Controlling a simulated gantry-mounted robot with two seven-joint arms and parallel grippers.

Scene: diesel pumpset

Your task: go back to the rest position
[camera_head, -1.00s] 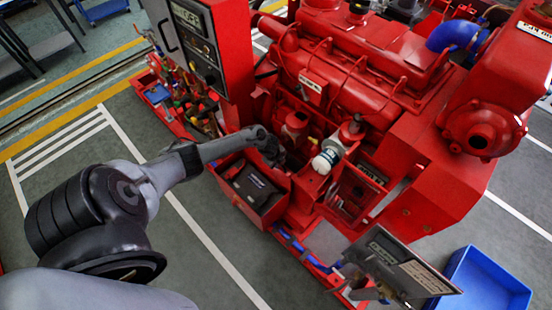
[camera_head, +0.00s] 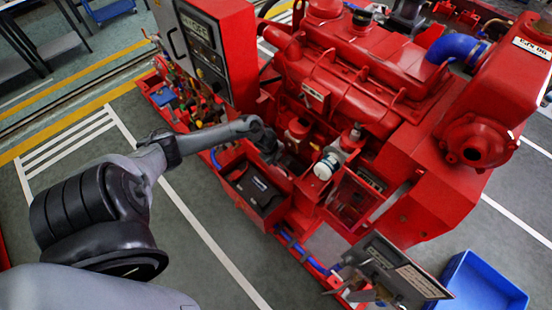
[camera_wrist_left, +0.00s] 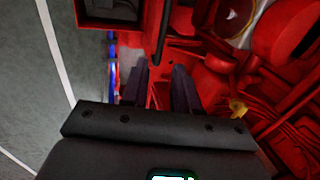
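My left arm reaches in from the left in the head view, over the grey floor. Its gripper (camera_head: 270,150) is at the near side of the red diesel pumpset (camera_head: 345,85), just behind the open red battery box (camera_head: 238,190). The fingers are hard to make out there. In the left wrist view the left gripper (camera_wrist_left: 162,82) shows two dark fingers apart, with red pumpset surface and nothing held between them. My right gripper is in neither view.
A dark battery (camera_head: 258,190) sits in the red box. A white-and-red filter (camera_head: 327,165) stands right of the gripper. A control cabinet (camera_head: 212,50) rises behind it. A tilted panel (camera_head: 390,270) and blue bin (camera_head: 485,283) are lower right.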

